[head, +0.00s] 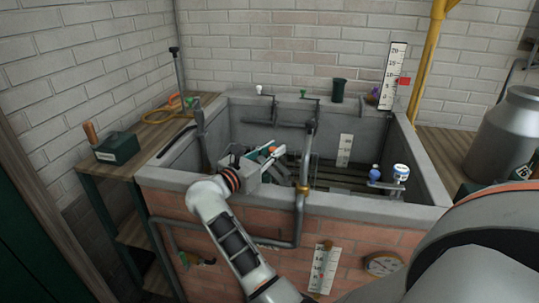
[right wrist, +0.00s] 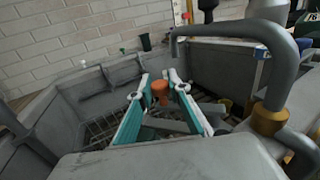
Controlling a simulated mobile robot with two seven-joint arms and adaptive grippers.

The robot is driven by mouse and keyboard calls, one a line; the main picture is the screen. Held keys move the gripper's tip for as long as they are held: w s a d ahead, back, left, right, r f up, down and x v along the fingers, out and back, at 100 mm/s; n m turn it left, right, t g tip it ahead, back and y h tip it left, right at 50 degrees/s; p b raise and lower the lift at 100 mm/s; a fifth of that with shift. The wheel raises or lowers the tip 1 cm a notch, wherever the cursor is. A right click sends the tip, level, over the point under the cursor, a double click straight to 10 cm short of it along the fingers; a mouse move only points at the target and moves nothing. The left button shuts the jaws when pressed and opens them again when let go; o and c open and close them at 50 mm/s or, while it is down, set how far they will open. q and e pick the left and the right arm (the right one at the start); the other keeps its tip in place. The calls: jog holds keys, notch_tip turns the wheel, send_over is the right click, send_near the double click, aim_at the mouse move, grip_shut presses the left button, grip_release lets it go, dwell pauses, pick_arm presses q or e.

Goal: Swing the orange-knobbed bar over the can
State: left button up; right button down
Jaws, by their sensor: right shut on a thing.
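The orange knob (right wrist: 160,90) of the bar is between the teal-lined fingers of my right gripper (right wrist: 161,82). In the head view the orange knob (head: 272,149) shows small at the tips of my right gripper (head: 274,153), inside the brick-fronted tank. The gripper is shut on the knob. A grey flat piece shows below the knob in the right wrist view, but I cannot tell if it is the bar. A large grey metal can (head: 508,135) stands upright on the right bench, apart from the gripper. My left gripper is out of view.
The tank rim (head: 345,198) surrounds the gripper's work area. A grey pipe with a brass joint (head: 304,190) rises just right of the gripper. A blue-and-white jar (head: 400,172) and a blue knob (head: 375,171) are farther right. A green box (head: 117,149) sits on the left bench.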

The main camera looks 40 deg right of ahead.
dwell(0.4)
jog(key=c, duration=1.9)
grip_release()
jog(key=shift+d, duration=0.1)
notch_tip(320, 180, up, 10)
jog(key=shift+f, duration=0.1)
